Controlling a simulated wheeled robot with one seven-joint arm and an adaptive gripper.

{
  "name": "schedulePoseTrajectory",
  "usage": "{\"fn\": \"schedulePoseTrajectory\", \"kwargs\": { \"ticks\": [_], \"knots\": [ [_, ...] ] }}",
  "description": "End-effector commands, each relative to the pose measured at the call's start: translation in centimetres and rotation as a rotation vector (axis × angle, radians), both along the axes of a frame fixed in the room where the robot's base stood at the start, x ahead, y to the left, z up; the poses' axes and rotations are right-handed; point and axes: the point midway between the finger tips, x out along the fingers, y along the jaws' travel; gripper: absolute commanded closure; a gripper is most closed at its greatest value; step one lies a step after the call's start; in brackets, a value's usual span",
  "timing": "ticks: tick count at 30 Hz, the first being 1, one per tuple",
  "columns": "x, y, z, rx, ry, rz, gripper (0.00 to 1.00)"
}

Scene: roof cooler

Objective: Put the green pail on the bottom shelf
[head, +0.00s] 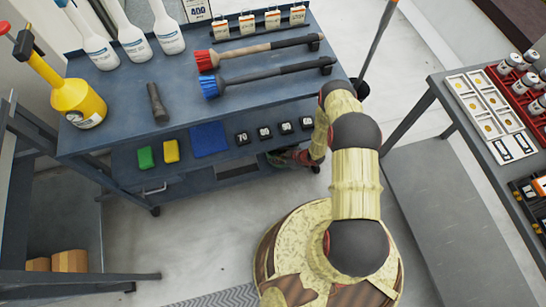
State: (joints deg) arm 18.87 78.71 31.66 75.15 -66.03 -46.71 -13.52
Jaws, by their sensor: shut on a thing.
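My arm reaches over to the blue-grey cart (190,100), and its end goes in at the cart's near right side. My gripper (286,158) shows only in part there, dark and reddish, below the cart's top edge. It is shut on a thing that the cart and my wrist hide. I cannot make out a green pail anywhere in the head view. The cart's lower level (225,178) shows as a dark strip under the ledge with the sponges. How high my gripper is above that level cannot be told.
The cart top holds a yellow sprayer (78,103), white bottles and two brushes (265,75). Sponges (158,154) and black number blocks (263,133) line its front ledge. A grey rack (440,180) with trays stands at right. A steel frame (90,278) is at lower left.

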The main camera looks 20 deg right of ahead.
Motion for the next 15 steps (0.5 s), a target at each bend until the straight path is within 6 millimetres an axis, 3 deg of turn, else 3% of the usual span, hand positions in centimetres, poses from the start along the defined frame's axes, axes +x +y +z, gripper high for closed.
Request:
{"fn": "schedulePoseTrajectory", "kwargs": {
  "ticks": [11,12,15],
  "knots": [
    [0.24,-0.09,-0.28,-0.001,-0.005,0.0,1.0],
    [0.18,-0.09,-0.2,-0.001,-0.003,0.0,0.93],
    [0.18,-0.09,-0.15,-0.001,-0.003,0.0,0.87]
  ]
}}
